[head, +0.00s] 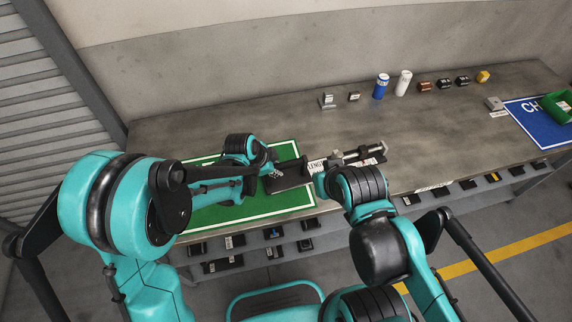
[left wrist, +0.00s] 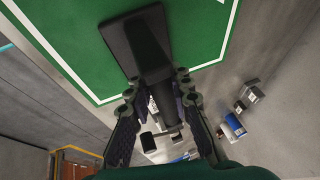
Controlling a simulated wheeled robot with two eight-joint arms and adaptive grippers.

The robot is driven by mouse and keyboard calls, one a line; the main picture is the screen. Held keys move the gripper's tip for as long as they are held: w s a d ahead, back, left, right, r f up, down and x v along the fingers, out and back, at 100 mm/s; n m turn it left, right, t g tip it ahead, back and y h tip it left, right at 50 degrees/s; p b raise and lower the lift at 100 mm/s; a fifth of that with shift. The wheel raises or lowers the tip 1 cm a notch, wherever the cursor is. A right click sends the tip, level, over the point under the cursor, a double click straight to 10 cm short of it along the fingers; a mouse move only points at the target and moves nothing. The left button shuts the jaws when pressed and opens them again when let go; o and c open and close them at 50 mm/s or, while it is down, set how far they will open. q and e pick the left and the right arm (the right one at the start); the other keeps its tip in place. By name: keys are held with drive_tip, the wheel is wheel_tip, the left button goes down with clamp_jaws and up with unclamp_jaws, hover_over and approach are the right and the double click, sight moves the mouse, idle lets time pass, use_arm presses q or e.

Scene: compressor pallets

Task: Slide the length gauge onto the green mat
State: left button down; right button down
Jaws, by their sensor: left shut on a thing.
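The green mat (head: 225,213) with a white border lies at the left of the workbench. A dark flat plate with an upright dark block, which I take to be the length gauge (head: 292,178), stands at the mat's right edge. In the left wrist view its plate (left wrist: 135,35) lies over the green surface (left wrist: 60,30) and its block covers part of the white border. My left gripper (head: 268,167) is shut on the block; its fingers also show in the left wrist view (left wrist: 158,88).
A LENGTH label (head: 317,165) and a silver rod-and-clamp device (head: 358,155) are just right of the mat. A blue can (head: 381,86), a white can (head: 403,83) and small blocks stand along the back. A blue mat (head: 535,122) with a green bin (head: 560,106) is far right.

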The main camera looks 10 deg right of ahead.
use_arm(q)
drive_tip(key=shift+a, duration=0.1)
drive_tip(key=a+b, duration=0.2)
drive_tip(key=a, duration=2.4)
drive_tip(key=shift+f, duration=0.15)
idle(0.3)
drive_tip(key=c, duration=1.3)
unclamp_jaws()
drive_tip(key=v, duration=1.2)
